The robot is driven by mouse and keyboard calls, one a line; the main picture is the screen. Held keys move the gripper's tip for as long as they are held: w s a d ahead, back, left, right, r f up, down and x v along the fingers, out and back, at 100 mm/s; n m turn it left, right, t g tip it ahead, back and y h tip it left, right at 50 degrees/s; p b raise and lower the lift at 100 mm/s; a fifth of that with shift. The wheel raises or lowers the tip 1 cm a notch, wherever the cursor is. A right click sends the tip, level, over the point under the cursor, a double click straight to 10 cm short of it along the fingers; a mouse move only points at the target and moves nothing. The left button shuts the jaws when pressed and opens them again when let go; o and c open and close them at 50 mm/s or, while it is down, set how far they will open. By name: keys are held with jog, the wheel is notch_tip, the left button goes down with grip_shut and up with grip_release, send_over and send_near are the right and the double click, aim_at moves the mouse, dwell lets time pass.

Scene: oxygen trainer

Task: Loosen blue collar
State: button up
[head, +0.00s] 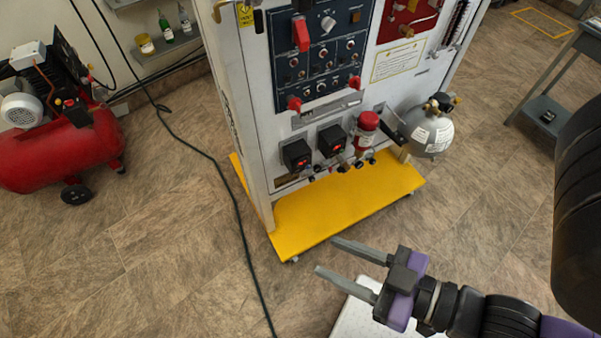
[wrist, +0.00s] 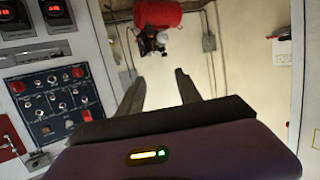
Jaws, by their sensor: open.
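The oxygen trainer is a tall white panel (head: 288,122) on a yellow base (head: 310,226) in the head view. Its lower front carries two black boxes with red displays (head: 297,154), a red-capped cylinder (head: 366,132) and a row of small fittings (head: 343,167). I cannot clearly make out a blue collar; the fittings are too small to tell apart. My gripper (head: 326,254) is open and empty, in front of the panel's lower part and apart from it. In the wrist view my open gripper (wrist: 160,76) has nothing between its fingers, and the panel (wrist: 93,49) is at left.
A red compressor (head: 62,150) stands on the floor at left, also at the top of the wrist view (wrist: 157,12). A dark cable (head: 222,170) runs across the floor. A grey tank (head: 432,134) hangs at the panel's right. A grey cart (head: 547,112) stands at far right.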

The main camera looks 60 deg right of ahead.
jog(key=w+d+f+m+h+b, duration=0.3)
jog(key=w+d+f+b, duration=0.35)
jog(key=d+f, duration=0.5)
jog(key=w+d+f+m+h+b, duration=0.3)
jog(key=w+d+f+b, duration=0.4)
jog(key=f, duration=0.7)
jog(key=w+d+f+m+h+b, duration=0.35)
jog(key=w+d+f+b, duration=0.2)
jog(key=d+f, duration=0.6)
jog(key=a+f+b+x, duration=0.1)
jog(key=x, duration=0.6)
jog(key=shift+w, duration=0.25)
jog(key=shift+r, duration=0.1)
grip_shut()
